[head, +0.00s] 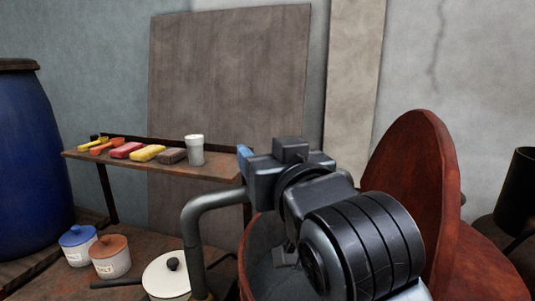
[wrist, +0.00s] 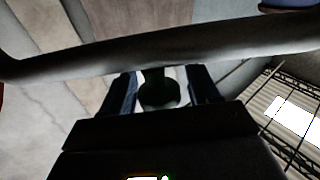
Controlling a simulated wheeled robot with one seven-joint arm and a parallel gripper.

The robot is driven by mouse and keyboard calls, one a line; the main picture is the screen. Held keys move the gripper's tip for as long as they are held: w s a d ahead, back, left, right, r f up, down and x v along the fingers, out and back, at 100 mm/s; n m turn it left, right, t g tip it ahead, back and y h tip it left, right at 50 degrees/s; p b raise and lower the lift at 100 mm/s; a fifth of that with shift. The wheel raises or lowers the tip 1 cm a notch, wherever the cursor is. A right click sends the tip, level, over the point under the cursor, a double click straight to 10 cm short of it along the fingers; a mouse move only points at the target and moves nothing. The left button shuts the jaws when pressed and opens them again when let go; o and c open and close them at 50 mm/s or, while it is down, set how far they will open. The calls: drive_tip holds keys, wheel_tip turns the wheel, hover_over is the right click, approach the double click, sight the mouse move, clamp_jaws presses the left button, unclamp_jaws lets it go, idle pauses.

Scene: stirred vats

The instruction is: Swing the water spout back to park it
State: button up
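The water spout (head: 205,228) is a grey bent pipe. It rises at the lower middle of the head view and curves right, where my gripper and wrist hide its far part. In the wrist view the spout (wrist: 160,57) crosses the whole picture just in front of the fingers. My gripper (head: 245,158) is at the spout's upper run. In the wrist view my gripper (wrist: 162,82) has its two fingers apart, with a dark green round knob (wrist: 158,94) between them. Narrow light gaps show beside the knob, so the fingers do not appear closed on it.
A round vat (head: 258,240) stands behind my arm, and a raised red-brown lid (head: 412,175) is close on its right. A shelf (head: 222,173) holds a white cup and several coloured blocks. Two lidded jars, a white pot and a blue barrel (head: 32,150) are left.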

clamp_jaws()
idle(0.3)
